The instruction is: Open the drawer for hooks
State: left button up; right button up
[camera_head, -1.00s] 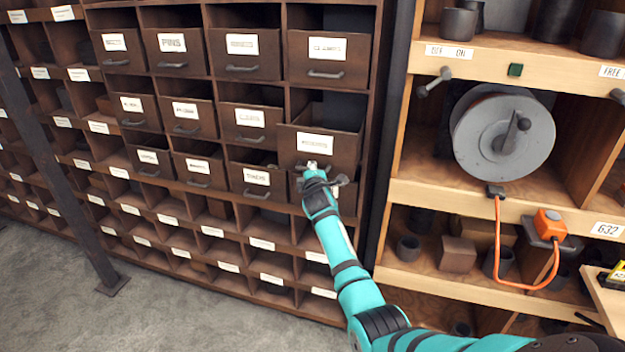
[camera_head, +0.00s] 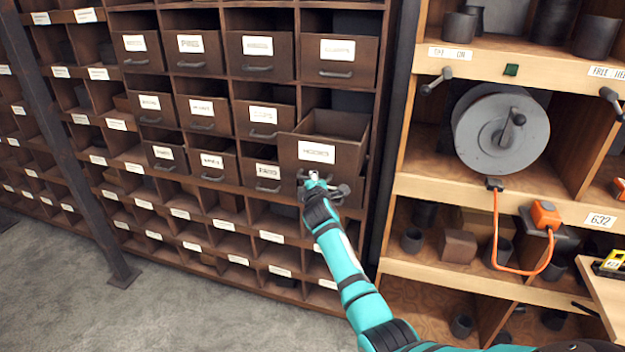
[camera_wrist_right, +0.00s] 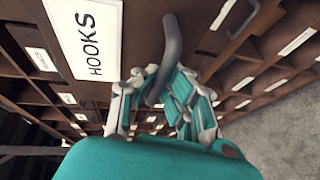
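The hooks drawer (camera_head: 345,158) is brown and has a white label. It stands well out from the cabinet, and its open top shows in the head view. In the right wrist view its label (camera_wrist_right: 85,35) reads HOOKS, and its grey bar handle (camera_wrist_right: 172,45) runs down between my fingers. My right gripper (camera_wrist_right: 155,90) is closed around the handle, with a finger on each side. In the head view the same gripper (camera_head: 318,186) is at the lower drawer front, partly hiding the handle. My left gripper is in neither view.
Other labelled drawers, such as one above (camera_head: 335,62), stand beside and above. Open compartments (camera_head: 235,228) lie below. A dark post (camera_head: 384,140) and a wooden shelf (camera_head: 480,190) with a grey reel (camera_head: 480,130) are on the right. The grey floor (camera_head: 60,270) is clear at lower left.

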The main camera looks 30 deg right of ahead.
jog(key=o, duration=0.6)
jog(key=shift+r, duration=0.1)
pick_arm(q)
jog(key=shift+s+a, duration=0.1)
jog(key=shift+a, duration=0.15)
pick_arm(e)
jog(key=v, duration=1.2)
